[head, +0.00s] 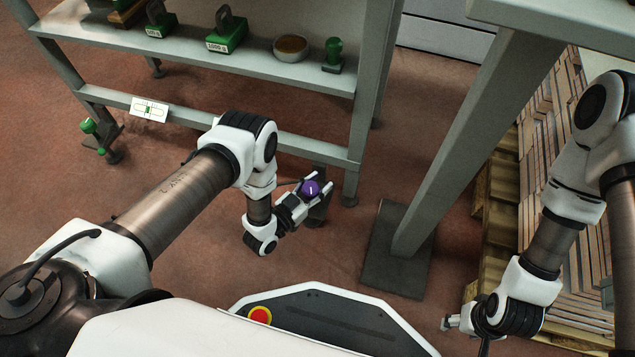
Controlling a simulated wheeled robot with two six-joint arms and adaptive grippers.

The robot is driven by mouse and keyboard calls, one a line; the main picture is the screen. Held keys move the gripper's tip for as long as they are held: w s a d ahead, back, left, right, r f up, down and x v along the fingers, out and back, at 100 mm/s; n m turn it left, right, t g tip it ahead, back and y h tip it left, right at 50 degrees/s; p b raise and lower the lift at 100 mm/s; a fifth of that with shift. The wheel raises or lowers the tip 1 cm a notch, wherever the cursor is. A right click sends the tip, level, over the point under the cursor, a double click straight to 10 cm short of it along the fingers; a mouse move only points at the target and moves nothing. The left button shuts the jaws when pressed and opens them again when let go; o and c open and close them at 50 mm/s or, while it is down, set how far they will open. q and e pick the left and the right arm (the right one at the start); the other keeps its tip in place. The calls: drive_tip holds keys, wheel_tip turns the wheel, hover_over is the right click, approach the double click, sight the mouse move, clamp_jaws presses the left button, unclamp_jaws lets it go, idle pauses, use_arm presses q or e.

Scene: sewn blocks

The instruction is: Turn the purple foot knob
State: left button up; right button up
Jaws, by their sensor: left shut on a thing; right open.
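The purple foot knob (310,188) is at the foot of the rack's near right leg, low above the floor. It is round and carries a small white mark. My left gripper (318,188) reaches it from the lower left, with its fingers on either side of the knob, shut on it. My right gripper (447,323) is at the lower right, apart from the rack, and open. Its fingers are small in this view and partly hidden by its own wrist.
The grey rack (255,142) has a shelf with green weights (227,36), a bowl (290,48) and a green stamp-like object (333,55). A level card (149,109) is on its lower rail. A green foot knob (88,125) is at left. A grey post (440,150) and pallets (500,190) stand right.

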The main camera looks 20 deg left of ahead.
use_arm(q)
drive_tip(key=shift+s+a+f+h, duration=0.1)
drive_tip(key=shift+s+h, duration=0.1)
drive_tip(key=shift+h, duration=0.1)
drive_tip(key=shift+s+m+g+h, duration=0.1)
drive_tip(key=shift+m+g+h, duration=0.8)
drive_tip(key=shift+m+h, duration=0.25)
drive_tip(key=shift+o, duration=0.2)
drive_tip(key=m+g+h, duration=0.2)
drive_tip(key=g+h, duration=0.1)
drive_tip(key=shift+s+d+f+m, duration=0.1)
drive_tip(key=shift+s+d+m, duration=0.05)
drive_tip(key=shift+d+m, duration=0.2)
drive_tip(key=m+g+h, duration=0.1)
drive_tip(key=m+g+h+b, duration=0.1)
drive_tip(key=g, duration=0.1)
drive_tip(key=m+g+h, duration=0.1)
drive_tip(key=shift+s+d+b, duration=0.2)
drive_tip(key=shift+s+b, duration=0.1)
drive_tip(key=shift+b, duration=0.1)
drive_tip(key=shift+s+d+m+g+h+b, duration=0.15)
drive_tip(key=shift+m+g+h+b, duration=0.3)
drive_tip(key=shift+m+g, duration=0.8)
drive_tip(key=shift+c, duration=0.2)
drive_tip(key=shift+s+g, duration=0.1)
drive_tip(key=shift+g, duration=0.35)
drive_tip(key=o, duration=0.9)
